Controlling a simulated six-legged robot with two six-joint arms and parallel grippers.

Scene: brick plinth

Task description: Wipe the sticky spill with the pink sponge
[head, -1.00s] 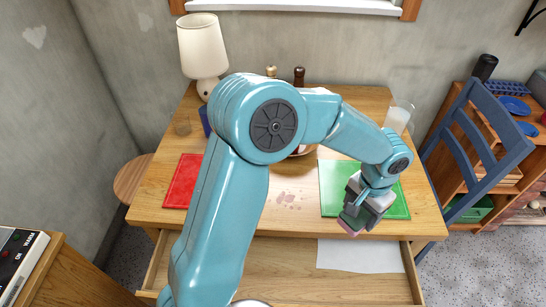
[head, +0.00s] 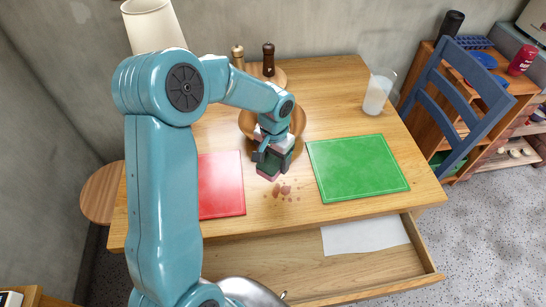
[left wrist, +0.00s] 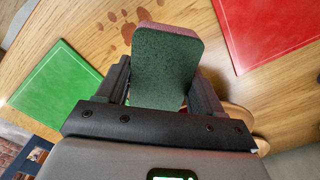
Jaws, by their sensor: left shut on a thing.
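My left gripper (head: 277,155) is shut on the pink sponge (head: 268,174). The sponge is a block with a dark green scouring face and a pink side; in the left wrist view the green face (left wrist: 165,68) sits between my two fingers. The spill (head: 284,190) is a patch of reddish-brown blots on the wooden table, just in front and to the right of the sponge. The blots also show in the left wrist view (left wrist: 116,20), beyond the sponge. I cannot tell whether the sponge touches the table. My right gripper is not in view.
A red board (head: 220,188) lies left of the spill and a green board (head: 358,168) right of it. A wooden bowl (head: 299,118) stands close behind my gripper. A frosted jug (head: 377,95) stands at the back right. The drawer (head: 300,270) in front is open.

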